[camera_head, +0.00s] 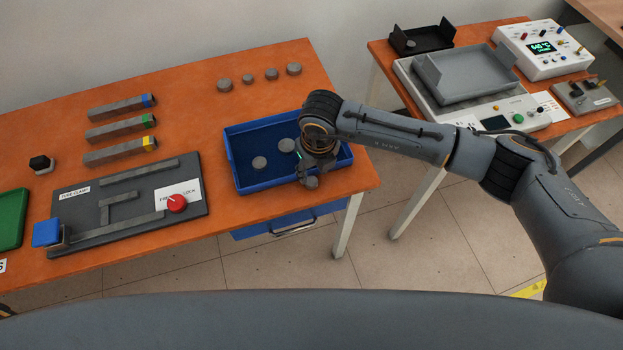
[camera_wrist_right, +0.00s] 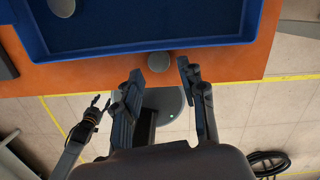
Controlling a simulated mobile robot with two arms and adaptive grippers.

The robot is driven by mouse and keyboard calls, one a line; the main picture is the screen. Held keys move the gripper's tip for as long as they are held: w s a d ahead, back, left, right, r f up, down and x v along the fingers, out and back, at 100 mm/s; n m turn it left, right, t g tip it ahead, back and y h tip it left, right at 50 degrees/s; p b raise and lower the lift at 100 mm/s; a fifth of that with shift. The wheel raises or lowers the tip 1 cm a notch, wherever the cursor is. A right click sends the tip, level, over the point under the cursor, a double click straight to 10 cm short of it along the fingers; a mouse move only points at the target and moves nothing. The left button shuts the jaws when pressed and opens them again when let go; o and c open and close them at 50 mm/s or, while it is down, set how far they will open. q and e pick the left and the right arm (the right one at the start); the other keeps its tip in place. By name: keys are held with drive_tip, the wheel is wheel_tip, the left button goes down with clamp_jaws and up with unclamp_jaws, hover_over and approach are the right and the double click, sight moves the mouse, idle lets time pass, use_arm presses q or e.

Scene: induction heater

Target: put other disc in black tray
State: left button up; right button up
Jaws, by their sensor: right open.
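The black tray (camera_head: 425,40) stands at the back of the right table with a grey disc (camera_head: 410,43) in it. Two grey discs, one left (camera_head: 259,163) and one nearer the gripper (camera_head: 287,145), lie in the blue tray (camera_head: 232,160). My right gripper (camera_head: 310,182) is open, pointing down at the blue tray's front right. My left gripper (camera_wrist_right: 93,113) shows small at the left of the wrist view.
Several grey discs (camera_head: 271,73) stand in a row behind the blue tray. A clamp fixture (camera_head: 130,200) and metal bars (camera_head: 120,130) are at left. A heater with a grey tray (camera_head: 465,75) and a control box (camera_head: 543,48) fill the right table. A gap separates the tables.

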sight(312, 181)
wheel_tip(312, 181, down, 4)
drive_tip(key=shift+a+f+p, duration=0.1)
drive_tip(key=shift+a+p, duration=0.05)
drive_tip(key=shift+p, duration=0.4)
clamp_jaws()
